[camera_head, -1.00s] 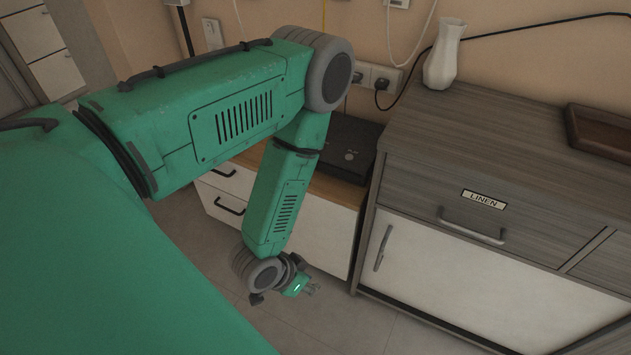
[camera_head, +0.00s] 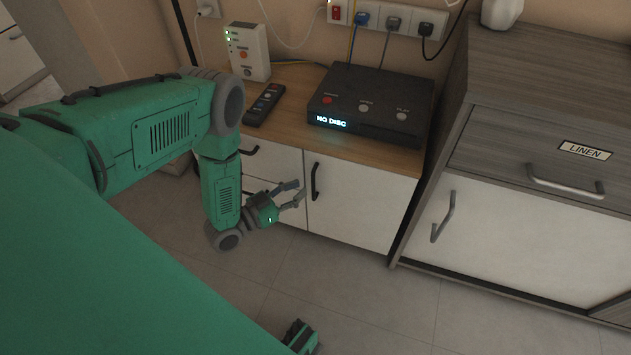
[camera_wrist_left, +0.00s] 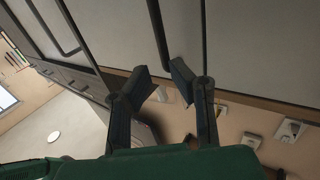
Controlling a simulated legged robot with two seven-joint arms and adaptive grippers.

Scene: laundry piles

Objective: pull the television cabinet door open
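The television cabinet has a white door (camera_head: 362,207) that is shut, with a dark vertical bar handle (camera_head: 315,182) near its left edge. My left gripper (camera_head: 303,189) is open and empty, its fingertips just left of that handle in the head view. In the left wrist view the two dark fingers (camera_wrist_left: 166,80) are spread, with a dark bar handle (camera_wrist_left: 158,32) in line with the gap between them. I cannot tell whether they touch it. My right gripper is not clearly in view.
A black disc player (camera_head: 370,103) reading NO DISC, a remote (camera_head: 264,104) and a white box (camera_head: 247,53) stand on the cabinet top. A grey LINEN cabinet (camera_head: 500,160) with its own handle (camera_head: 443,217) stands close on the right. The floor (camera_head: 340,290) in front is clear.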

